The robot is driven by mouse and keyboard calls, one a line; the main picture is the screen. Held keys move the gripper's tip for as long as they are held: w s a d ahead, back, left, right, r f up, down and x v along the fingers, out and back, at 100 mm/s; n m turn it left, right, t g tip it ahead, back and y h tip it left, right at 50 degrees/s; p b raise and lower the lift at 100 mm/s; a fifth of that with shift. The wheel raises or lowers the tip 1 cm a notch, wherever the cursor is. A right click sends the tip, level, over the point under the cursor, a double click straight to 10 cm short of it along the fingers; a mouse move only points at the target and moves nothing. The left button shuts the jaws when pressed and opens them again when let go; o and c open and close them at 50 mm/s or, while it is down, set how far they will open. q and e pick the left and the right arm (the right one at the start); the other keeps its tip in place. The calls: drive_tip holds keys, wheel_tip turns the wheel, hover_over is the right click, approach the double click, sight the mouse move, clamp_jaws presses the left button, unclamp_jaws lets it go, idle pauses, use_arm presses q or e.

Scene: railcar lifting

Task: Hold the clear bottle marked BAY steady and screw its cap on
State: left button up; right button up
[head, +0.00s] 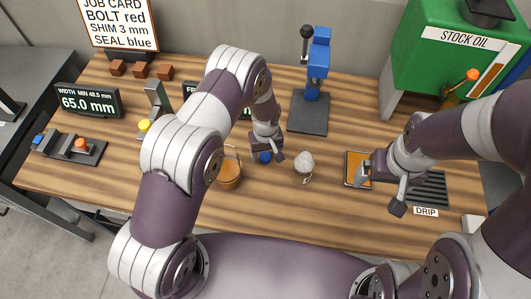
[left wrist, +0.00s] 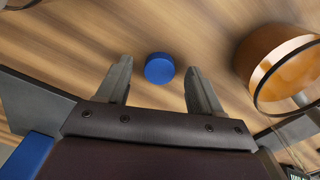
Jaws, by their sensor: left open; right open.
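A round blue cap (left wrist: 159,70) lies on the wooden table. It also shows in the head view (head: 265,157), partly covered by my left gripper. My left gripper (head: 266,150) is open above it, and in the left wrist view the cap shows between and just beyond the fingertips. No BAY label is readable. A small clear vessel with whitish content (head: 304,166) stands right of the left gripper; I cannot tell whether it is the bottle. My right gripper (head: 380,191) is open and empty, beside an orange-topped tray.
An amber container with a handle (head: 229,174) stands close left of the cap; it also shows in the left wrist view (left wrist: 285,68). A blue press (head: 314,75) stands behind. The orange-topped tray (head: 356,158) and drip grate (head: 432,188) are at right. The front table strip is clear.

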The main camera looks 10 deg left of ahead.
use_arm(q)
drive_tip(key=shift+f, duration=0.65)
drive_tip(key=c, duration=1.1)
drive_tip(key=shift+r, duration=0.1)
